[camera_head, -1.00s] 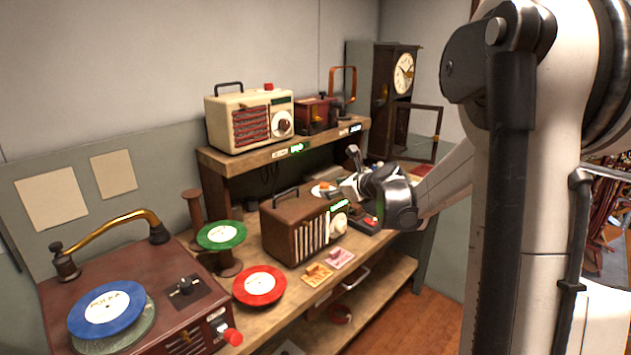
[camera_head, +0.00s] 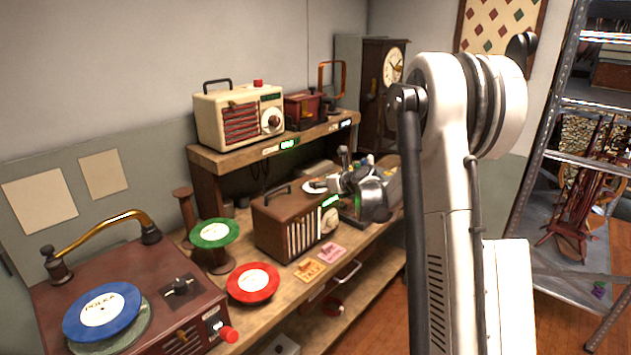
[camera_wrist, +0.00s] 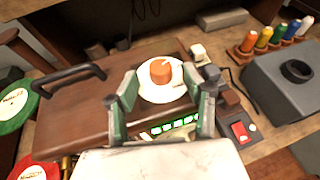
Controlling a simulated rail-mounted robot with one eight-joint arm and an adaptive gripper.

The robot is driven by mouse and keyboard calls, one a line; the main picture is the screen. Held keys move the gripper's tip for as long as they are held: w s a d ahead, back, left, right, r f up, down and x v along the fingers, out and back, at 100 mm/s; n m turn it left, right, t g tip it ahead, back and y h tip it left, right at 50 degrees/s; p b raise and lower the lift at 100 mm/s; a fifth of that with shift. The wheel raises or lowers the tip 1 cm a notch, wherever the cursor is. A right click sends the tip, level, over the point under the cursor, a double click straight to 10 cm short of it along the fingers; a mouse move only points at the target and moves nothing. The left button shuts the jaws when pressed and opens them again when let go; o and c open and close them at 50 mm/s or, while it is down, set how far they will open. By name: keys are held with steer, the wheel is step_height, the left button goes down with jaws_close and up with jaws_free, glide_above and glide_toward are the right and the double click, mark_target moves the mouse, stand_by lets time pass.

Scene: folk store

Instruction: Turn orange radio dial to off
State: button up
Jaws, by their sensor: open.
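An orange knob (camera_wrist: 160,70) on a round white dial plate (camera_wrist: 158,93) shows in the wrist view, toward the far edge of a brown wooden radio (camera_wrist: 80,105). Whether the plate is fixed to the radio's top or lies just behind it I cannot tell. In the head view the white plate (camera_head: 313,187) shows behind the brown radio (camera_head: 280,220). My gripper (camera_wrist: 160,80) is open, its fingers on the left and right of the knob. Contact cannot be told. In the head view my gripper (camera_head: 334,174) is over the radio's right end.
The radio's carrying handle (camera_wrist: 68,78) stands left of my fingers. A grey box (camera_wrist: 285,85) and several coloured spools (camera_wrist: 265,37) are to the right. A cream radio (camera_head: 238,115) stands on the shelf (camera_head: 225,157) above. A record player (camera_head: 130,300) is at front left.

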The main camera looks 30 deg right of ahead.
steer(key=shift+x, duration=2.15)
steer(key=shift+c, duration=0.5)
jaws_close()
